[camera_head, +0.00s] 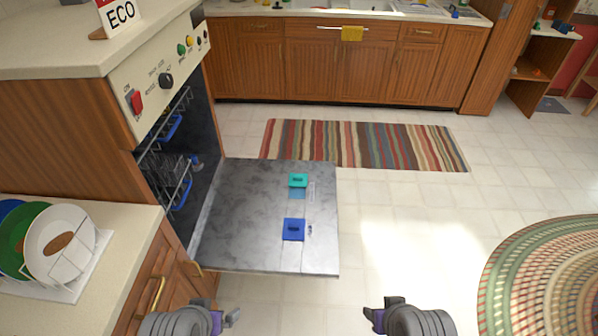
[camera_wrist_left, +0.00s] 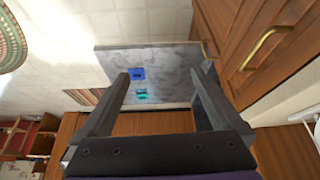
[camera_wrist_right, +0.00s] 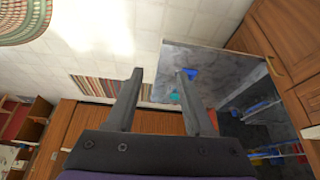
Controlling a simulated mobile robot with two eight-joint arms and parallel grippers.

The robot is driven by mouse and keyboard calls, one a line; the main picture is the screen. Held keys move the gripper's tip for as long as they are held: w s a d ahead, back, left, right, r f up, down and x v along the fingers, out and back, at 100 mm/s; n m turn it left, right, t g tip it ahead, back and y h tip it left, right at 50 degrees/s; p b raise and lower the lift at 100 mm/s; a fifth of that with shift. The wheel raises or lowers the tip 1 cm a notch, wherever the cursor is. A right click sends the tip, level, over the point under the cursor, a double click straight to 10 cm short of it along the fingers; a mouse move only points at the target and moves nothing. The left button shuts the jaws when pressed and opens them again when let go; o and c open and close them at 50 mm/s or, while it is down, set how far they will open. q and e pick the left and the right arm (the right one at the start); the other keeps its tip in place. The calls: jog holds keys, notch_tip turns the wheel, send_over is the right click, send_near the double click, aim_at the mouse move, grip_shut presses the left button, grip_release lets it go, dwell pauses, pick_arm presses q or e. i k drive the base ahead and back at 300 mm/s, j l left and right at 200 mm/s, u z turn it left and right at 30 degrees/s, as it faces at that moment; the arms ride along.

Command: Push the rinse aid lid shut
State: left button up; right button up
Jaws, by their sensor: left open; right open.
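The open dishwasher door (camera_head: 245,215) lies flat with two lids on its inner face. A teal lid (camera_head: 298,180) sits on the far part, with a light blue patch (camera_head: 297,194) beside it, seemingly an uncovered compartment. A dark blue lid (camera_head: 293,229) sits nearer me. I cannot read which is rinse aid, nor tell how far each lid stands open. Both lids show in the left wrist view, blue (camera_wrist_left: 137,73) and teal (camera_wrist_left: 142,96). My left gripper (camera_head: 224,318) is open and empty, short of the door's near edge. My right gripper (camera_head: 381,312) is open and empty, right of the door.
The dishwasher's racks (camera_head: 172,165) stand inside at left. A counter with a plate rack (camera_head: 62,255) is at near left, above a drawer with a brass handle (camera_head: 151,298). A striped rug (camera_head: 360,145) lies beyond the door.

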aim_at(295, 181)
jog(key=i+l+u, duration=0.1)
jog(key=u, duration=0.85)
jog(key=i+l+u, duration=0.15)
jog(key=l+u, duration=0.65)
jog(key=l, duration=0.15)
jog(key=l+u, duration=0.35)
jog(key=l, duration=1.6)
jog(key=k+l+u, duration=0.1)
jog(key=l, duration=0.75)
jog(key=k+l, duration=0.1)
jog(key=l, duration=0.75)
jog(key=i+u, duration=0.05)
